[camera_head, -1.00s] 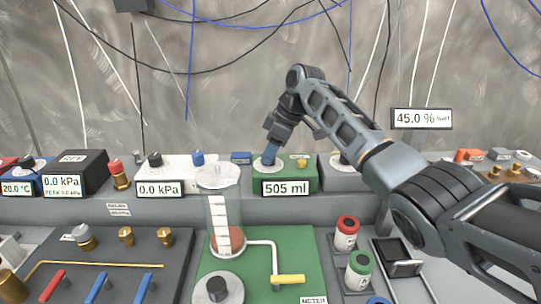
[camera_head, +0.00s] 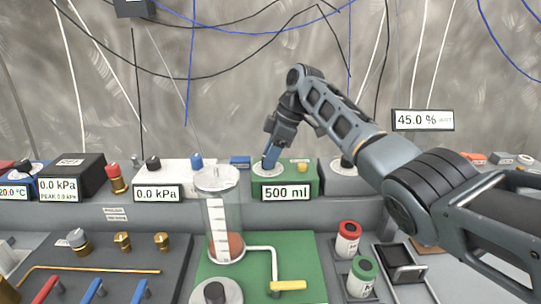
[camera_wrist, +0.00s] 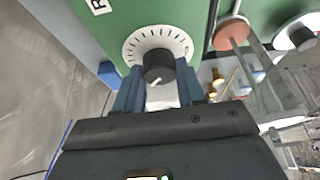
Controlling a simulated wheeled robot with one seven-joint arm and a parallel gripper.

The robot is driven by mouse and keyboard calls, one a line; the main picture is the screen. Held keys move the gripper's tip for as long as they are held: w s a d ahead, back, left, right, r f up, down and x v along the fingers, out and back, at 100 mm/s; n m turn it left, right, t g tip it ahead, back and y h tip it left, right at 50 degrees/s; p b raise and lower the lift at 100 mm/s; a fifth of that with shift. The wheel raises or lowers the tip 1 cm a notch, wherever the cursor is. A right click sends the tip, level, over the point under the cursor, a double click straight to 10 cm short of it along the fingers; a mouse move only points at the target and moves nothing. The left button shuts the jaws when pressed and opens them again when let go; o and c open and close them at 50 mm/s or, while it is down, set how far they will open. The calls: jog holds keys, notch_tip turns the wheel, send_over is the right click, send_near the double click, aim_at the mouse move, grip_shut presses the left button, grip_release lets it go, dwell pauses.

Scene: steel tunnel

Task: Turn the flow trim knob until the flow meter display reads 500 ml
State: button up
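The flow meter is a green box (camera_head: 308,177) on the rear ledge; its display (camera_head: 287,193) reads 500 ml. The flow trim knob (camera_wrist: 158,67) is dark with a white pointer line, over a white dial with tick marks. In the wrist view my gripper (camera_wrist: 160,72) has one blue finger on each side of the knob, close against it. In the head view my gripper (camera_head: 271,162) points down at the dial on top of the green box and hides the knob.
A yellow knob (camera_head: 302,167) sits right of the dial and a blue block (camera_head: 240,162) to its left. A clear cylinder (camera_head: 219,215) stands in front. A 45.0 % display (camera_head: 422,120) is at right, behind my arm.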

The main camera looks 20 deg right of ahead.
aim_at(282, 168)
jog(key=o, duration=0.4)
jog(key=shift+o, duration=0.2)
jog(key=w+b+v, duration=0.1)
jog(key=v, duration=0.6)
jog(key=shift+s+d+r, duration=0.2)
jog(key=shift+s+r, duration=0.2)
jog(key=shift+s, duration=0.15)
